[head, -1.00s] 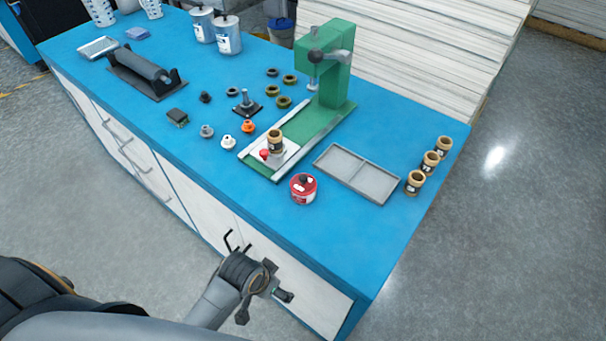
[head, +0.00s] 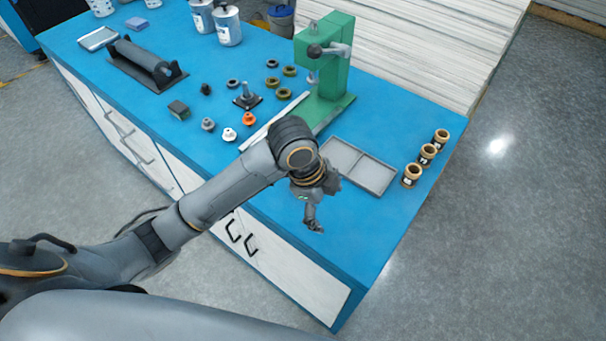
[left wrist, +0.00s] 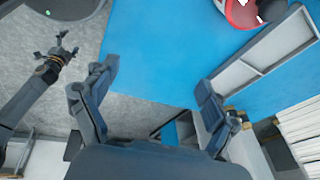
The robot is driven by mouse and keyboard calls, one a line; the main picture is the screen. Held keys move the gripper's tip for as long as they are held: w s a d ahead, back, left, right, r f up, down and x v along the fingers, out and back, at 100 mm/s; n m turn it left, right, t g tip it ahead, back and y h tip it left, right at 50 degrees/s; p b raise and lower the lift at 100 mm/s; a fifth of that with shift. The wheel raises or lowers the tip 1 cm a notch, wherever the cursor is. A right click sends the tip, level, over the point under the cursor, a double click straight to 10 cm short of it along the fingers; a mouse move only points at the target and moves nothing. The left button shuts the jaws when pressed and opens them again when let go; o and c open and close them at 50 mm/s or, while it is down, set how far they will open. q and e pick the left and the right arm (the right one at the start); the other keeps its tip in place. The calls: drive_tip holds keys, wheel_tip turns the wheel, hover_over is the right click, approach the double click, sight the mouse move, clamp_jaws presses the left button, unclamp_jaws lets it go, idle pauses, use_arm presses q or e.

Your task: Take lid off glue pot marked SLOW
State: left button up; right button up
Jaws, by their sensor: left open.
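My left gripper (head: 313,212) is open and empty above the bench's front edge; its spread fingers also show in the left wrist view (left wrist: 152,98). A red pot (left wrist: 243,14) is cut off by the top edge of that view, apart from the fingers. In the head view my left arm hides it. Two pale lidded cans with blue labels (head: 228,26) (head: 202,15) stand at the back of the bench. I cannot read SLOW on any pot. My right gripper (left wrist: 60,50) appears small over the floor in the left wrist view; its jaw state is unclear.
Three dark jars with tan tops (head: 427,153) stand near the right edge. Several small rings and knobs (head: 229,134) lie to the left.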

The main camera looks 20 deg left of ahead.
use_arm(q)
drive_tip(key=w+a+r+m+g+y, duration=0.1)
drive_tip(key=w+a+r+m+y, duration=0.2)
drive_tip(key=w+a+r+m, duration=0.7)
drive_tip(key=f, duration=0.2)
drive_tip(key=d+f+n+p, duration=0.1)
drive_tip(key=f, duration=0.1)
drive_tip(key=s+f+n, duration=0.1)
drive_tip(key=f, duration=0.1)
drive_tip(key=shift+d+f, duration=0.3)
drive_tip(key=shift+s+d+f+p, duration=0.1)
drive_tip(key=shift+f+p, duration=0.4)
drive_tip(key=shift+f, duration=0.1)
wheel_tip(320, 180, down, 4)
drive_tip(key=shift+f+p, duration=0.1)
drive_tip(key=shift+p, duration=0.45)
drive_tip(key=c, duration=1)
